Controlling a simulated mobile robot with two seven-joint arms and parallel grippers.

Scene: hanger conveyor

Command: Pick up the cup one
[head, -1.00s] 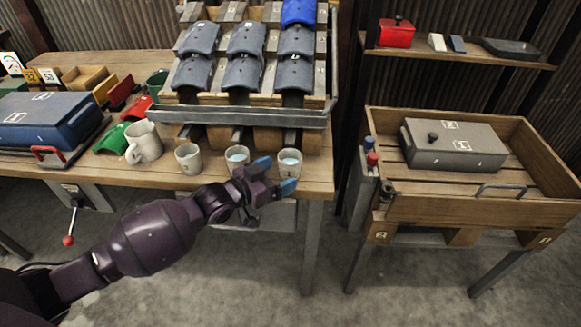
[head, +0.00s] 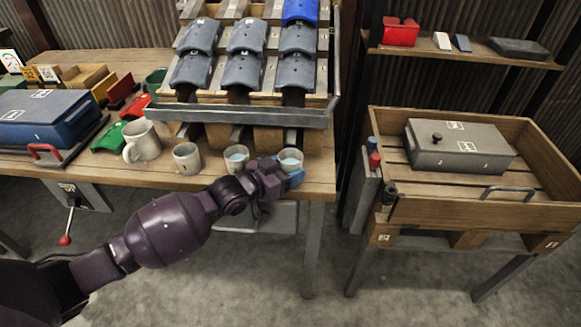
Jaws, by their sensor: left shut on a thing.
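Several light grey cups stand in a row along the front of the wooden workbench (head: 90,168). The rightmost cup (head: 291,157) holds something pale blue and sits near the bench's right front corner. My left gripper (head: 287,176) is shut on this cup from the front, a blue fingertip showing at its lower right. The gripper hides the cup's lower part, and I cannot read any number on it. To its left are another cup with pale blue contents (head: 235,156) and a plain cup (head: 187,158). My right gripper is not in view.
A larger mug (head: 142,140) stands left of the cups. A sloped rack (head: 240,111) with grey curved pieces rises behind them. A blue case (head: 45,118) lies at left. A wooden tray table (head: 470,212) with a grey box (head: 458,150) stands at right, across a gap.

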